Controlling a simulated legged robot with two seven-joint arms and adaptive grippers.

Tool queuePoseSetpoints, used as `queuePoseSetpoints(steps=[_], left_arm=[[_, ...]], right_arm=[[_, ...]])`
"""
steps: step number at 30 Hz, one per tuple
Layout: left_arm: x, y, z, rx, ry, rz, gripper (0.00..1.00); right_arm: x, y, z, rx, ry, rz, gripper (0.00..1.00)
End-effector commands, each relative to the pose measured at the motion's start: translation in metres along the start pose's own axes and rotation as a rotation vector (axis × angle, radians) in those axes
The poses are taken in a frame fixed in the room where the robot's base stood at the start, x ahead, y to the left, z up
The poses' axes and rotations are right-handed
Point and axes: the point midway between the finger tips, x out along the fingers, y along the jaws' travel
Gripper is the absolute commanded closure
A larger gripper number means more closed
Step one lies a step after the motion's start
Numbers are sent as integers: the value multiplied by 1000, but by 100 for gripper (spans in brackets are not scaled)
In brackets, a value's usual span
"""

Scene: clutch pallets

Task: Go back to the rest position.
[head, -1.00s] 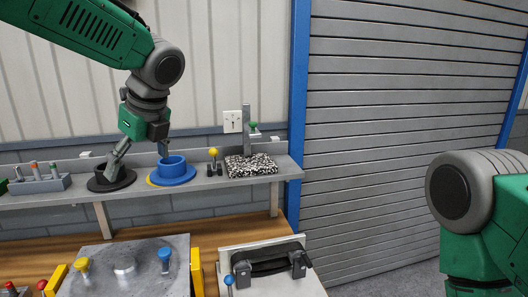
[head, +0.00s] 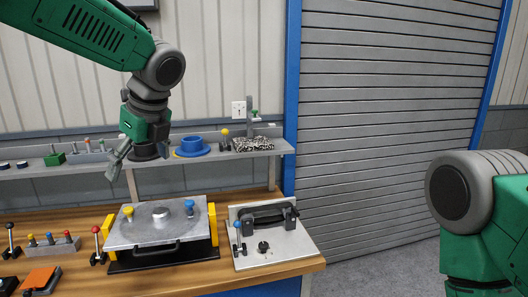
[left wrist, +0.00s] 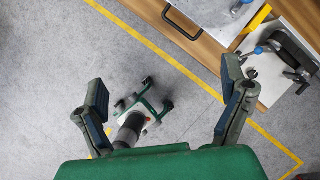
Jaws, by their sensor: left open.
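My left gripper (head: 138,166) hangs from the green arm at the upper left of the head view, in front of the wall shelf. Its fingers are spread and nothing is between them. In the left wrist view the open fingers (left wrist: 165,82) frame grey floor. A black flanged ring (head: 147,153) sits on the shelf, partly hidden behind the gripper.
The wooden bench (head: 85,220) carries a metal plate fixture (head: 150,230) between yellow blocks and a plate with a black handle (head: 268,215). Levers and small blocks stand at the left. A grey shutter (head: 390,120) and open floor lie to the right.

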Motion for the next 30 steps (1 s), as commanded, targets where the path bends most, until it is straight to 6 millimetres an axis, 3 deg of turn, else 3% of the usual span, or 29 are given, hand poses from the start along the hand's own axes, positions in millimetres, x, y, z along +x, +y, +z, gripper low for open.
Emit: queuePoseSetpoints(steps=[1, 10, 17, 20, 23, 26, 30], left_arm=[[13, 0, -7, -8, 13, 4, 9], [68, 2, -40, -91, 81, -2, 9], [137, 12, -87, -211, 169, 6, 9], [178, 20, -116, -295, 222, 19, 9], [232, 36, -156, -422, 291, 47, 9], [291, 63, -203, -591, 362, 92, 9], [365, 114, -265, -872, 435, 172, 9]], right_arm=[[4, 0, 0, 0, 1, 0, 60], [16, 0, 0, 0, 2, 0, 60], [32, 0, 1, 0, 1, 0, 60], [42, 0, 2, 0, 1, 0, 60], [57, 0, 3, 0, 1, 0, 60], [75, 0, 4, 0, 1, 0, 60], [100, -1, 5, 0, 1, 0, 60]])
